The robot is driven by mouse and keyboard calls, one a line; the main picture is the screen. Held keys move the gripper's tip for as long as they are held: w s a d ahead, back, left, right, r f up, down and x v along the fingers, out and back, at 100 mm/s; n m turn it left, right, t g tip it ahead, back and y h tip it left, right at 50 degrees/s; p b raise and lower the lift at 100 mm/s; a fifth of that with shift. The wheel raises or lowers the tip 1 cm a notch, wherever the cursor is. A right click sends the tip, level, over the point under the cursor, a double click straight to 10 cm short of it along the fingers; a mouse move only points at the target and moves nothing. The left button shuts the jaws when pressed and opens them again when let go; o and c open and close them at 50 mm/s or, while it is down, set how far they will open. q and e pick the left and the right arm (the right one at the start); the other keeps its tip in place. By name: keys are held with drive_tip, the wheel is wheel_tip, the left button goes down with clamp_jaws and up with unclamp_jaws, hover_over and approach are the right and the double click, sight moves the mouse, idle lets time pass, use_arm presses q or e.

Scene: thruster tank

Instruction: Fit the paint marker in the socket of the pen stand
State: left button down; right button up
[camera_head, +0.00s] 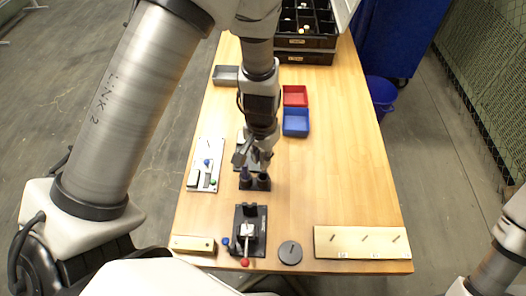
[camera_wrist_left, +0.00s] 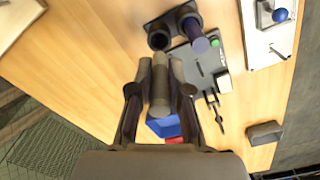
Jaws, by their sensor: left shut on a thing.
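The pen stand (camera_head: 256,184) is a small black block with two round sockets near the middle of the table. A dark blue pen (camera_head: 245,173) stands in its left socket. In the left wrist view, that pen (camera_wrist_left: 197,38) leans out of one socket and the other socket (camera_wrist_left: 160,38) looks open and dark. My left gripper (camera_head: 254,157) is just above and behind the stand. It is shut on the paint marker (camera_wrist_left: 160,72), a grey-beige cylinder whose end points towards the open socket, apparently apart from it. The right gripper is out of view.
A red tray (camera_head: 295,95) and blue tray (camera_head: 296,122) lie behind. A white board (camera_head: 205,165) with knobs is left; a black fixture (camera_head: 250,228), round disc (camera_head: 290,253) and wooden block (camera_head: 360,242) are in front. The right side of the table is clear.

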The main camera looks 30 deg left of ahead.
use_arm(q)
drive_tip(key=shift+w+f+b, duration=0.2)
drive_tip(key=shift+f+b, duration=0.1)
drive_tip(key=shift+f, duration=0.7)
drive_tip(key=shift+s+r, duration=0.2)
drive_tip(key=shift+s, duration=0.15)
drive_tip(key=shift+w, duration=0.1)
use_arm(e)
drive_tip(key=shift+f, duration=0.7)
use_arm(q)
drive_tip(key=shift+w+f, duration=0.1)
drive_tip(key=shift+f, duration=0.1)
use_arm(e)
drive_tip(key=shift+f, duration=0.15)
use_arm(q)
drive_tip(key=shift+f+b, duration=0.1)
drive_tip(key=shift+b, duration=0.25)
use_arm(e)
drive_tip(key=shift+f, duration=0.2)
